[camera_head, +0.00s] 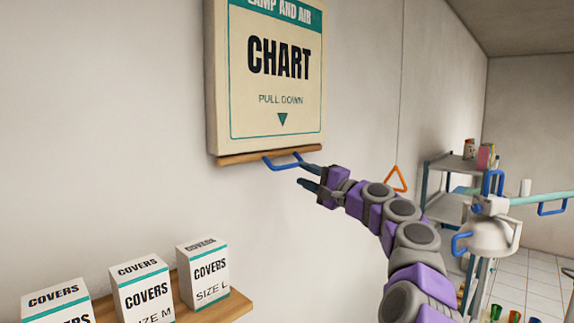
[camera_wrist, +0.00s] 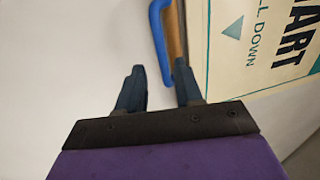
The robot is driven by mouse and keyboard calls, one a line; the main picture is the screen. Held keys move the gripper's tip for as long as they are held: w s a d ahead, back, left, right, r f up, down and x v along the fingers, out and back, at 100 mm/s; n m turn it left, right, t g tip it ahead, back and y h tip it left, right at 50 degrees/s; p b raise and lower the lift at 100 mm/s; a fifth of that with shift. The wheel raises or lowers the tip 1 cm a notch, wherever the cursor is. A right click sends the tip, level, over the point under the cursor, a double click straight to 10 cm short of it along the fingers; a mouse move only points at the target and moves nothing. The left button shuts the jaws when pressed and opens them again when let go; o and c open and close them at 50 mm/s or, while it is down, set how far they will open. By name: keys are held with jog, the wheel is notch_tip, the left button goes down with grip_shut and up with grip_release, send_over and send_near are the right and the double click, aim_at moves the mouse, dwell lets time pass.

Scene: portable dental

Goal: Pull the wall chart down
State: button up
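The wall chart (camera_head: 275,75) is a cream panel on the wall, marked "CHART" and "PULL DOWN" with a teal triangle. It also shows sideways in the wrist view (camera_wrist: 262,60). A wooden bar (camera_head: 240,157) runs along its bottom edge, with a blue loop handle (camera_head: 282,161) under it. My gripper (camera_head: 309,176) is open at the right end of the handle. In the wrist view, the handle (camera_wrist: 156,32) reaches into the gap between my gripper's dark fingers (camera_wrist: 159,70), nearer the right finger. I cannot tell whether a finger touches it.
A wooden shelf (camera_head: 232,305) with several white "COVERS" boxes (camera_head: 203,275) is on the wall at lower left. At right stand a grey shelf unit (camera_head: 452,168) and a white device with blue handles (camera_head: 490,235). An orange triangle (camera_head: 396,179) shows behind my arm. The wall below the chart is bare.

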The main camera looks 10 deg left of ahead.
aim_at(290, 167)
jog(key=shift+w+a+r, duration=0.2)
jog(key=shift+w, duration=0.1)
jog(key=p+x, duration=0.3)
jog(key=x, duration=0.3)
jog(key=shift+s+a+f, duration=0.15)
jog(key=shift+s+f, duration=0.05)
jog(key=shift+w+a+r+p, duration=0.1)
jog(key=shift+w+p, duration=0.15)
jog(key=shift+p, duration=0.15)
grip_shut()
